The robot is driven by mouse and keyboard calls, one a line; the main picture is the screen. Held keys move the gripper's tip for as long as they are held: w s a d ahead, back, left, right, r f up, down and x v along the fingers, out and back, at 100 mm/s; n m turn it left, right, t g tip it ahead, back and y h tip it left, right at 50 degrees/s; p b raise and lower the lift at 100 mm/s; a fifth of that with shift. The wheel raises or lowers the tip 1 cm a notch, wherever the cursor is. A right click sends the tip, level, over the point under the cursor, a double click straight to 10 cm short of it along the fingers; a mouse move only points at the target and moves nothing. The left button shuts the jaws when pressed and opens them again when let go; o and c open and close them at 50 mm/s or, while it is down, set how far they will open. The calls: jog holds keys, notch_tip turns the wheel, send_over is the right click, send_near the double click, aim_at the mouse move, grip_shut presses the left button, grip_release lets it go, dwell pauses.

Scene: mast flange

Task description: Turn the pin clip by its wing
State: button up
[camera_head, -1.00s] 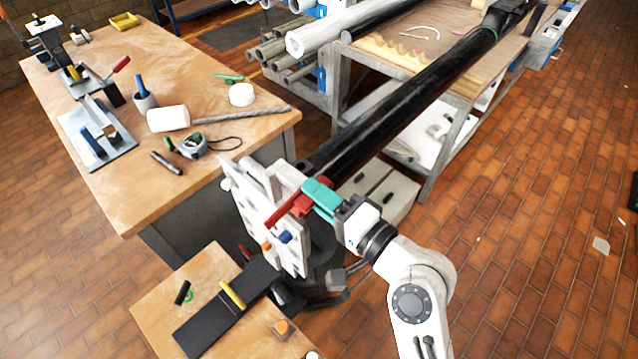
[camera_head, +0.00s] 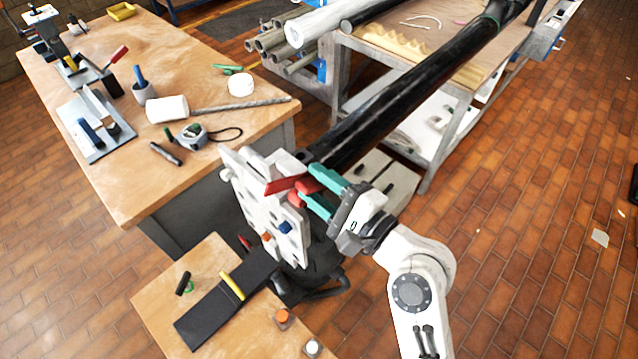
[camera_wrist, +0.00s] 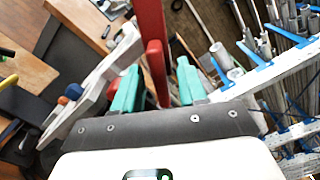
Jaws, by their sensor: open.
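The red pin clip (camera_head: 287,185) sits at the upper right of a pale upright plate (camera_head: 262,205). In the wrist view its long red bar (camera_wrist: 151,30) runs up the picture, and a shorter red wing (camera_wrist: 156,70) stands in front of it. My gripper (camera_head: 309,183) has two teal fingers, spread one above the other beside the clip. In the wrist view my gripper (camera_wrist: 158,76) is open, with the wing between the fingers and gaps visible on both sides. The pin behind the clip is hidden.
A long black mast (camera_head: 410,97) runs from behind the plate to the upper right. Orange and blue knobs (camera_head: 285,228) stick out of the plate below the clip. A wooden bench (camera_head: 110,190) with tools is at left, and a small table (camera_head: 210,260) in front.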

jog(key=shift+v, duration=2.55)
jog(key=s+d+f+n+g+h+b, duration=0.2)
jog(key=s+d+f+n+h, duration=0.3)
jog(key=f, duration=0.5)
jog(key=s+d+f+n+g+h+b, duration=0.2)
jog(key=s+d+f+n+g+h, duration=0.1)
jog(key=d+f, duration=0.55)
jog(key=s+d+f+n+g+h, duration=0.2)
jog(key=s+d+f+h, duration=0.1)
jog(key=s+d, duration=0.3)
jog(key=s+d+f+n+g+h+b, duration=0.1)
jog(key=s+d+f+n+g+h, duration=0.1)
jog(key=s+d, duration=0.5)
notch_tip(320, 180, down, 3)
jog(key=shift+s+r+n+g+h, duration=0.2)
jog(key=shift+s+n+g+h, duration=0.4)
jog(key=shift+s, duration=0.55)
